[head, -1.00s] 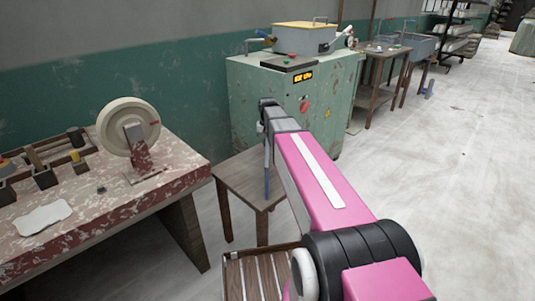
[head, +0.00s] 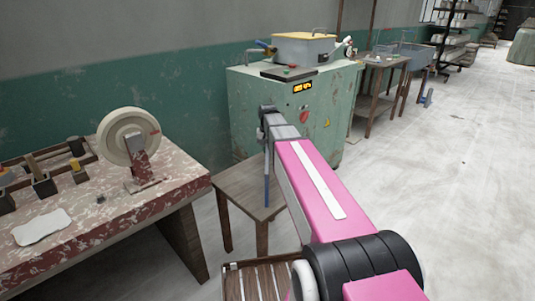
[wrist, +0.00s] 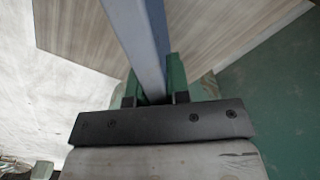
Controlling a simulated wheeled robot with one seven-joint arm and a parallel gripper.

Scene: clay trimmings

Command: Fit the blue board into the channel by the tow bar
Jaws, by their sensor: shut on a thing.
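The blue board (wrist: 143,40) is a long, straight, blue-grey piece held between the green fingers of my gripper (wrist: 158,85) in the wrist view. In the head view the board (head: 267,181) hangs upright below the tip of my arm as a thin blue strip, in front of a small wooden table. I cannot tell whether its lower end touches the tabletop. My gripper's fingers are too small to make out in the head view. I cannot pick out the channel or the tow bar in either view.
The small wooden table (head: 237,188) stands between a red, paint-worn bench (head: 110,215) with a cream wheel (head: 128,136) and a green cabinet (head: 272,115). A slatted wooden piece (head: 258,281) is at the bottom.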

